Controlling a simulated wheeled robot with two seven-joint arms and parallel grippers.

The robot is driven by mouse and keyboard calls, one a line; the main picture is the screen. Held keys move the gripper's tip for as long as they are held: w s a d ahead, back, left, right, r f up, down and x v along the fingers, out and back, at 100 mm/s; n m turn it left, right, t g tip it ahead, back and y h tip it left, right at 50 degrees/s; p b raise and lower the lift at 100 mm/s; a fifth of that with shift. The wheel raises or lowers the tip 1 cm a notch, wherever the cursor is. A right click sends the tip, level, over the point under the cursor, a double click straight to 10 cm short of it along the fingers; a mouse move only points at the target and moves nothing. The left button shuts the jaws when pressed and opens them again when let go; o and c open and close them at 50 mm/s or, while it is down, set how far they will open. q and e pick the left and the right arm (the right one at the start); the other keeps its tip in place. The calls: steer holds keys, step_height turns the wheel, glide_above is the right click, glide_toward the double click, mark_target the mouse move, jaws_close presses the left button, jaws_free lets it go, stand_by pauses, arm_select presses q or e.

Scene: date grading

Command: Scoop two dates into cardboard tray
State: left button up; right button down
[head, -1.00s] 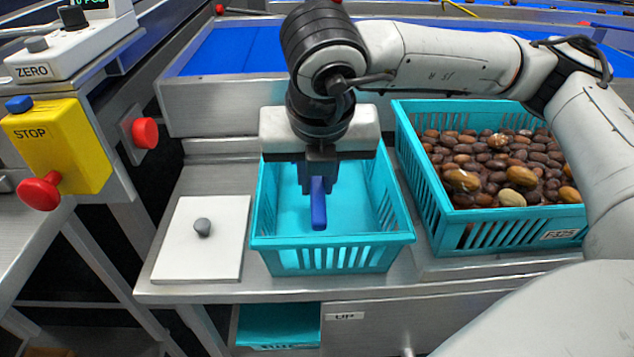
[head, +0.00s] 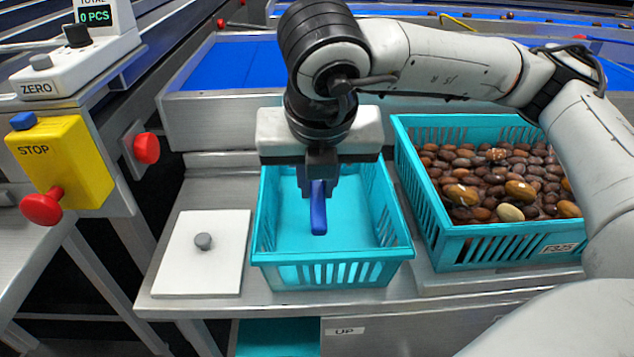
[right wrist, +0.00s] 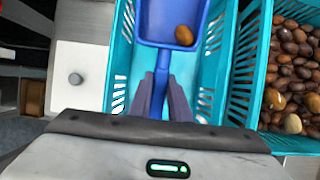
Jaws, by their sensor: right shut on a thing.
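My right gripper (head: 318,185) is shut on the handle of a blue scoop (head: 318,212), over the middle turquoise crate. In the right wrist view the gripper (right wrist: 163,100) points at the scoop's pan (right wrist: 160,32). One brown date (right wrist: 184,35) lies in the pan near its handle end; the pan's far end is cut off by the picture edge. Many dates (head: 490,175) fill the right turquoise crate (head: 470,245). I cannot make out a cardboard tray for sure; a small brown box-like thing (right wrist: 33,97) shows at the left of the right wrist view. My left gripper is not in view.
The middle turquoise crate (head: 335,273) looks empty. A white board with a grey knob (head: 203,242) lies to its left. A yellow STOP box (head: 62,165) and a counter reading 0 PCS (head: 95,16) stand farther left. A blue belt (head: 225,65) runs behind.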

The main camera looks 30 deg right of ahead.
steer(key=shift+s+a+r+t+h, duration=0.2)
steer(key=shift+s+r, duration=0.1)
steer(key=shift+r, duration=0.45)
steer(key=shift+s+a+r+t+h, duration=0.1)
steer(key=shift+s+r+t, duration=0.15)
steer(key=shift+r, duration=0.45)
steer(key=shift+b, duration=0.55)
